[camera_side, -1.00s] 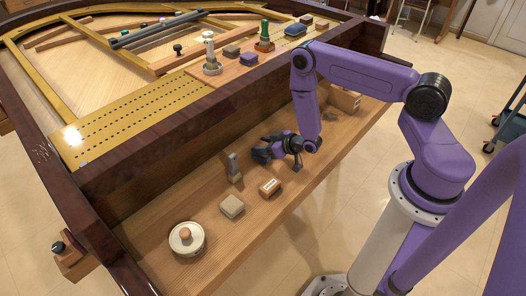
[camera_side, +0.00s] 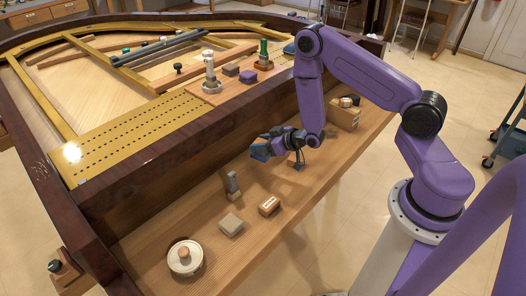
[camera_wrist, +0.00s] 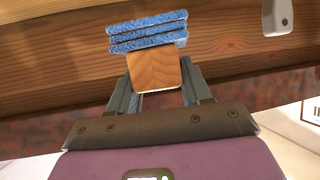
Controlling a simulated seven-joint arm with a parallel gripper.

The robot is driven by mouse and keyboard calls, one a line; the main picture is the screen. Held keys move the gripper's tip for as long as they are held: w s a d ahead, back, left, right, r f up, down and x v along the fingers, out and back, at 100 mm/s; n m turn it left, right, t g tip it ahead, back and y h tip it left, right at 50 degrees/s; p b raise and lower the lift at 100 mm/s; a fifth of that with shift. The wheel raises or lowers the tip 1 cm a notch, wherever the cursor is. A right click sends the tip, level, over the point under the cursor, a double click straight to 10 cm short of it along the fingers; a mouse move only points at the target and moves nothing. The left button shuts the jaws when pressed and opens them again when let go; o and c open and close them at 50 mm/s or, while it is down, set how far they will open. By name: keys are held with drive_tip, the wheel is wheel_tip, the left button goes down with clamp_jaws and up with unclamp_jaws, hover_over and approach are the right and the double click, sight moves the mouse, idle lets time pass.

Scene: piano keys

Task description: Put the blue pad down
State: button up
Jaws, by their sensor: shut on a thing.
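The blue pad (camera_wrist: 148,32) shows in the wrist view as layered blue material with a wooden block (camera_wrist: 154,72) as its grip. My gripper (camera_wrist: 155,85) is shut on that wooden block, one finger on each side. In the side view the blue pad (camera_side: 260,152) hangs at the end of my gripper (camera_side: 275,143), over the far part of the wooden shelf (camera_side: 215,263) near the dark inner wall. It seems to be above the shelf; contact cannot be told.
A grey upright piece (camera_side: 232,185), a beige block (camera_side: 231,224), a small labelled wooden block (camera_side: 269,205) and a round tin with a wooden knob (camera_side: 185,258) stand on the shelf. A wooden box (camera_side: 343,117) stands at its right.

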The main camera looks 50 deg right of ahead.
drive_tip(key=shift+d+r, duration=0.1)
drive_tip(key=shift+r, duration=0.2)
drive_tip(key=s+d+f+m+h, duration=0.1)
drive_tip(key=s+d, duration=0.5)
drive_tip(key=d, duration=0.6)
drive_tip(key=s+d+f+m+h, duration=0.15)
drive_tip(key=s+d, duration=0.45)
drive_tip(key=d, duration=0.6)
drive_tip(key=shift+f, duration=3.5)
drive_tip(key=shift+a+f, duration=0.1)
drive_tip(key=o, duration=1.1)
drive_tip(key=shift+c, duration=0.2)
